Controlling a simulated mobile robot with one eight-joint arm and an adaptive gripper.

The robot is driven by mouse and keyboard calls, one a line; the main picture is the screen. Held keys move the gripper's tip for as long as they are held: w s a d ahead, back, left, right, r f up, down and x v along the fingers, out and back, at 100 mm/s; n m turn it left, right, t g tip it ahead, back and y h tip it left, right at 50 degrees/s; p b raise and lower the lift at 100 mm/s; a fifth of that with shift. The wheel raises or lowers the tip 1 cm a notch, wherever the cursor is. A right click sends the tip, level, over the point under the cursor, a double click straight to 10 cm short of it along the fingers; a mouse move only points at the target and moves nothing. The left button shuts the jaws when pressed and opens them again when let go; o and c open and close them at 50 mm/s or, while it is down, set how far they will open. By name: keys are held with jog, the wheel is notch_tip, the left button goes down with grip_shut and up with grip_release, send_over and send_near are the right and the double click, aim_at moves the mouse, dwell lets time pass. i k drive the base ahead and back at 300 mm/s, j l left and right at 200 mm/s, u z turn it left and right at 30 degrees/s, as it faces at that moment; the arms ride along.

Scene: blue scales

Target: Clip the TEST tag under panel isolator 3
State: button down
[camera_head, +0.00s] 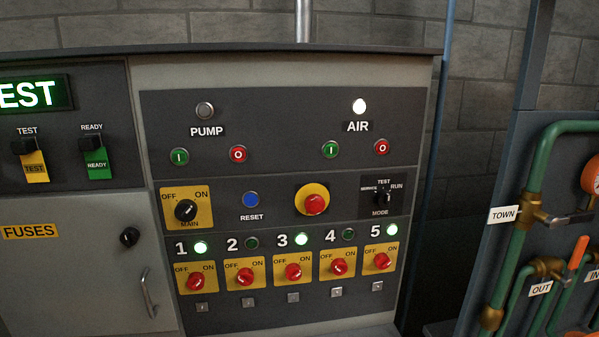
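The yellow TEST tag (36,170) hangs at the left, below a black holder under the label TEST. A green READY tag (96,165) hangs in the same way to its right. Panel isolator 3 (293,272) is a red rotary knob on a yellow OFF/ON plate, in the middle of the bottom row. Its lamp (301,240) is lit green. A small square grey fitting (293,297) sits below isolator 3, with no tag on it. My gripper is not in view.
Isolators 1 (195,281), 2 (246,276), 4 (339,267) and 5 (382,261) flank it, with similar fittings below. A FUSES door (70,270) with a handle is at left. Green pipes (522,210) with valves stand at right.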

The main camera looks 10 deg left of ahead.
aim_at(32, 162)
jog(key=u, duration=1.9)
